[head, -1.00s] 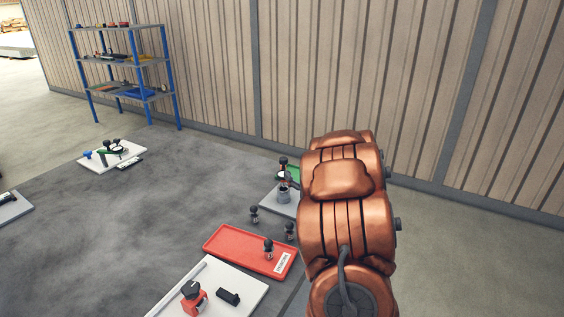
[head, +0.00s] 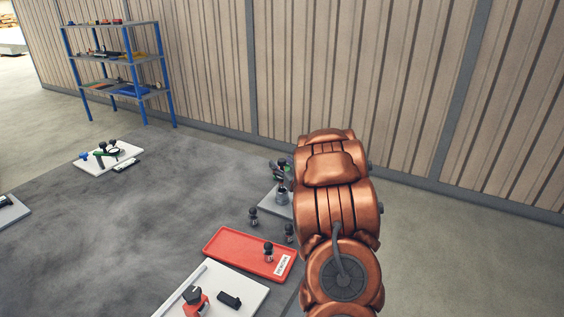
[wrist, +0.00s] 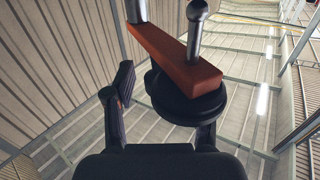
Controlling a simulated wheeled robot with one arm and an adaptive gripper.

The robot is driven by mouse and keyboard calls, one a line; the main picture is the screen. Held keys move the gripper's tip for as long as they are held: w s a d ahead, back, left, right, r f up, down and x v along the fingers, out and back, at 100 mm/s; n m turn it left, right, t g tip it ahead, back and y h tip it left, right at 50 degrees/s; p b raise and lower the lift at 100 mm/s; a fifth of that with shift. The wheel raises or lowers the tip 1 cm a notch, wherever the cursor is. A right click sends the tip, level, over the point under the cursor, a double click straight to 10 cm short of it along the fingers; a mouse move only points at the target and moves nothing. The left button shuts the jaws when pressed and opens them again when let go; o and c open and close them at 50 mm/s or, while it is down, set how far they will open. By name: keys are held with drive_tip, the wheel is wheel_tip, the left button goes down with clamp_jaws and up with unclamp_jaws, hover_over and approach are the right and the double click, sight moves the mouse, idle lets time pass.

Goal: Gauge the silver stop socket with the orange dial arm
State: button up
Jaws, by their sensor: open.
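In the wrist view an orange arm (wrist: 168,50) runs diagonally at close range, with a dark round body (wrist: 185,98) beneath its right end. A metal pin with a ball top (wrist: 197,22) stands on that end, and a grey post stands at the other. My gripper (wrist: 158,105) is open. Its left finger is apart from the dark body. The right finger is partly hidden behind it, so contact cannot be told. In the head view a small grey cylinder (head: 283,197), possibly the stop socket, stands on a pale plate beside my arm, with dark parts above it.
A red labelled tray (head: 235,246) holds a dark-topped peg (head: 268,252). Two similar pegs stand nearby. A white board (head: 240,290) in front bears a red-and-black item and a black block. A blue shelf (head: 160,60) stands at the back left. The grey mat's middle is clear.

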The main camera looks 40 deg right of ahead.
drive_tip(key=shift+w+d, duration=0.1)
drive_tip(key=shift+w, duration=0.2)
clamp_jaws()
idle(0.5)
